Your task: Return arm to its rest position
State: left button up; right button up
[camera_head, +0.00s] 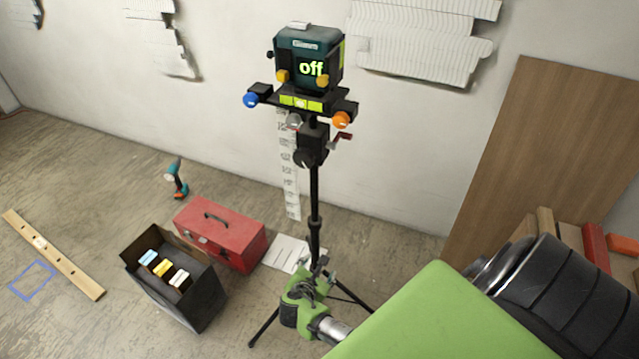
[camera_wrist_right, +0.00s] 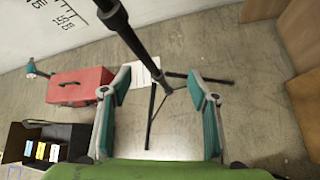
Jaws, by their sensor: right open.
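My right arm (camera_head: 440,315) comes in from the lower right of the head view as a large green link, with the green wrist (camera_head: 303,300) low in front of the tripod (camera_head: 315,190). In the right wrist view my right gripper (camera_wrist_right: 160,78) is open, its two teal-padded fingers wide apart and nothing gripped. The tripod's column and legs (camera_wrist_right: 165,90) show beyond and between the fingers; contact cannot be told. My left gripper is not in view.
A red toolbox (camera_head: 220,235) and an open black box (camera_head: 190,300) with small coloured items stand left of the tripod. A drill (camera_head: 176,180) and a wooden level (camera_head: 50,252) are farther left. A brown board (camera_head: 545,150) leans on the wall at right. Floor at left is partly clear.

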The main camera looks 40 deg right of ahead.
dwell(0.3)
jog(key=s+a+f+m+g+y, duration=0.2)
jog(key=s+a+f+m+y, duration=0.1)
jog(key=s+f, duration=0.6)
jog(key=s+a+f+m+g+y, duration=0.1)
jog(key=s+a+f+m+y, duration=0.15)
jog(key=s+f, duration=0.55)
jog(key=s+a+f+m+y, duration=0.1)
jog(key=s+a+f+m, duration=0.1)
jog(key=s+m, duration=0.2)
jog(key=s+a+f+m+g+y, duration=0.1)
jog(key=s+a+f+m, duration=0.1)
jog(key=s, duration=0.9)
jog(key=s+a+f+m+g+y, duration=0.1)
jog(key=s+a+f+m, duration=0.1)
jog(key=s+m, duration=0.4)
jog(key=shift+s+f, duration=0.8)
jog(key=shift+m, duration=0.25)
